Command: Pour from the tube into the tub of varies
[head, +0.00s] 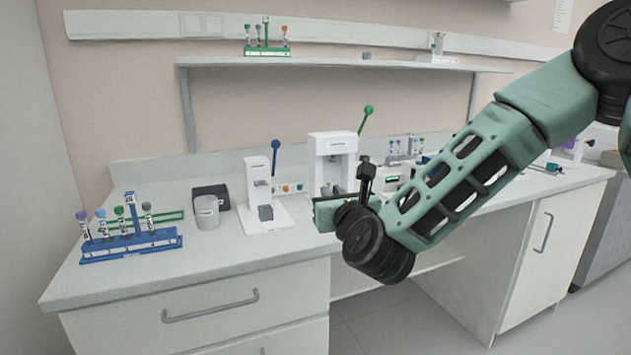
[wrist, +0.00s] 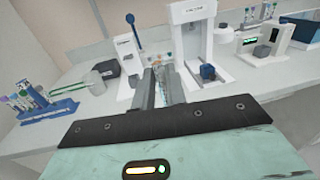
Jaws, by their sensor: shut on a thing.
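My gripper (wrist: 163,74) is in the middle of the wrist view, its two grey fingers shut on a slim pale thing between them, which seems to be the tube (wrist: 164,83). The tube is mostly hidden by the fingers. In the head view my wrist and arm hide the gripper's jaws. A grey round tub (head: 207,213) stands upright on the bench, left of my gripper and apart from it. It also shows in the wrist view (wrist: 93,83) on the left. Its contents cannot be seen.
A blue rack (head: 130,248) with several capped tubes stands at the bench's left. A dark box (head: 211,196) is behind the tub. A white lever machine (head: 258,200) stands between tub and gripper; a bigger one (head: 332,160) is behind.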

